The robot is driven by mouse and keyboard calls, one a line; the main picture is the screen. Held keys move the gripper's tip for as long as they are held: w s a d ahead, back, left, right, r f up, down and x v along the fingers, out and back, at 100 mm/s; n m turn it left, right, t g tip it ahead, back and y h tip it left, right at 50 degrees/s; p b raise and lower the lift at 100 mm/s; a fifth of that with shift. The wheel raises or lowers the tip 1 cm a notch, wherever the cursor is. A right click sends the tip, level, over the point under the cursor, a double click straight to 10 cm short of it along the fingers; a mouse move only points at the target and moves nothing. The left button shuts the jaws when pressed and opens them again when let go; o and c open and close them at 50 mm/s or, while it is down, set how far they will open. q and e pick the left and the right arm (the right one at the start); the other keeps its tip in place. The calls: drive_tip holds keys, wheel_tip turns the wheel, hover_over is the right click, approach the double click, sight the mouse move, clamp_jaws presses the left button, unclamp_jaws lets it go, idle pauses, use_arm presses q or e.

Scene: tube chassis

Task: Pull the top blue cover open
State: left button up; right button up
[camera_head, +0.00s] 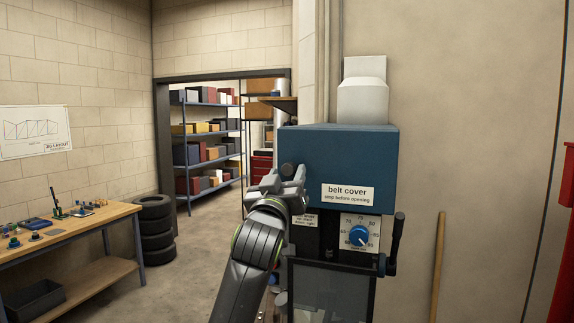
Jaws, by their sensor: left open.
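The blue belt cover (350,150) sits on top of the machine in the middle of the head view. It looks closed, with a white "belt cover" label on its front. My left gripper (285,178) is open at the cover's front left edge. A dark round knob (287,169) shows at its fingers, beside that edge. I cannot tell whether the fingers touch the knob or the cover. My left arm hides the machine's lower left side. My right gripper is out of view.
Below the cover are a blue dial (359,235) and a dark lever (396,240) on the right. A white housing (363,100) rises behind it. A wooden pole (438,265) leans at right.

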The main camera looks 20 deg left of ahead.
use_arm(q)
drive_tip(key=shift+w+r, duration=0.2)
drive_tip(key=shift+w, duration=0.35)
drive_tip(key=shift+c, duration=0.4)
clamp_jaws()
